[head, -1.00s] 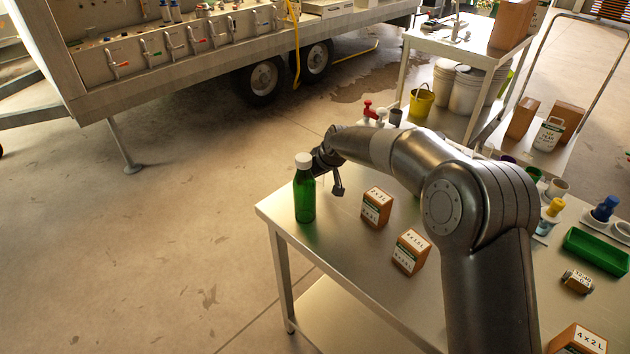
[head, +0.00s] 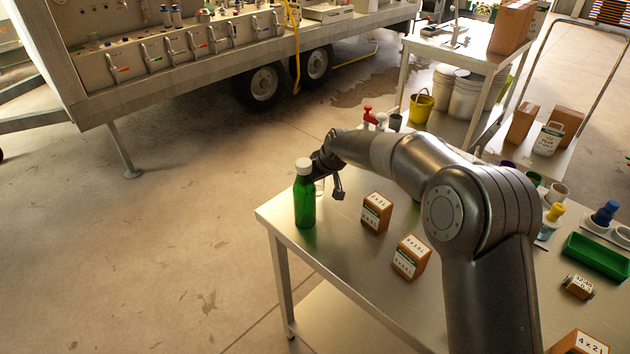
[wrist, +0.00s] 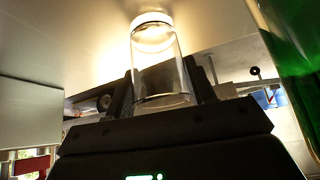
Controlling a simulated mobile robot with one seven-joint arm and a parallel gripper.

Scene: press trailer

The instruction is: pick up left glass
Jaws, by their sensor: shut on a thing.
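A clear glass (wrist: 160,68) stands between the fingers of my gripper (wrist: 163,92) in the wrist view, and the gripper is shut on it. In the head view a small part of the glass (head: 320,187) shows beside my gripper (head: 328,181), just right of the green bottle. The rest of it is hidden by the bottle and the gripper. I cannot tell whether the glass touches the table.
The green bottle (head: 304,205) with a white cap stands close to my gripper; its side fills the right of the wrist view (wrist: 292,60). Two brown boxes (head: 376,213) (head: 410,257) stand on the metal table (head: 350,265). A green tray (head: 597,255) lies at right.

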